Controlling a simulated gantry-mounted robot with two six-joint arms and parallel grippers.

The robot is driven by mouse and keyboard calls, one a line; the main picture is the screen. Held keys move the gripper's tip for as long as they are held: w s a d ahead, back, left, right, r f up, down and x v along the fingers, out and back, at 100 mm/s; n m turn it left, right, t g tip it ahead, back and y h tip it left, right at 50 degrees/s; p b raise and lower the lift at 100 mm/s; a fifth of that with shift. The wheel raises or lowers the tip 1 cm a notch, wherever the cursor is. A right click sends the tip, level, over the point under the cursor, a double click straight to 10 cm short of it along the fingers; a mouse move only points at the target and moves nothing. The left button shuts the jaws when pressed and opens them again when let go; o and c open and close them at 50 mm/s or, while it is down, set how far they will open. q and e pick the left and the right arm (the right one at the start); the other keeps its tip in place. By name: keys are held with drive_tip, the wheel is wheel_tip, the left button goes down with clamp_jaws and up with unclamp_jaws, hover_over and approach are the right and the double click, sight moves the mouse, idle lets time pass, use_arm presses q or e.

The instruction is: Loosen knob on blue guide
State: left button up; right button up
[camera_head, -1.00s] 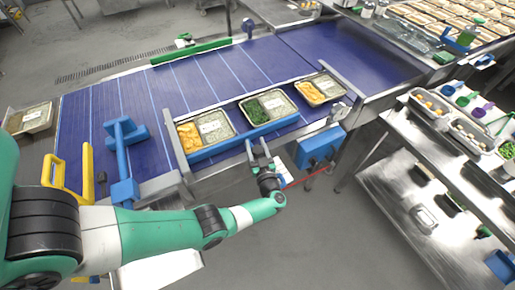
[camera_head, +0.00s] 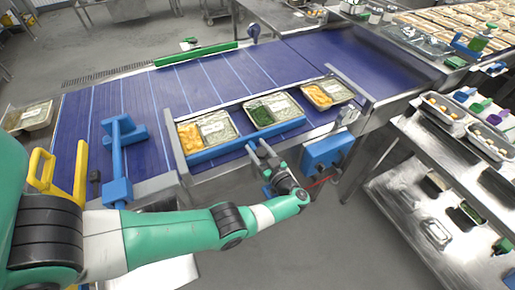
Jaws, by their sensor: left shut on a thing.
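The blue guide (camera_head: 230,144) is a long bar along the near side of the conveyor, in front of the food trays. My left gripper (camera_head: 259,148) reaches up to the near side of this bar, close to its middle. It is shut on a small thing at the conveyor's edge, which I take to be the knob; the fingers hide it. My right gripper is not in view.
Three food trays stand behind the bar: one with orange food (camera_head: 189,139), one with green food (camera_head: 259,113), one farther right (camera_head: 320,96). A blue T-shaped fixture (camera_head: 118,150) stands left. A blue box (camera_head: 325,152) hangs at the conveyor's near side. A steel cart (camera_head: 415,150) stands right.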

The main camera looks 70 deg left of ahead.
use_arm(q)
drive_tip(key=o, duration=1.4)
drive_tip(key=shift+c, duration=0.2)
drive_tip(key=shift+r, duration=0.1)
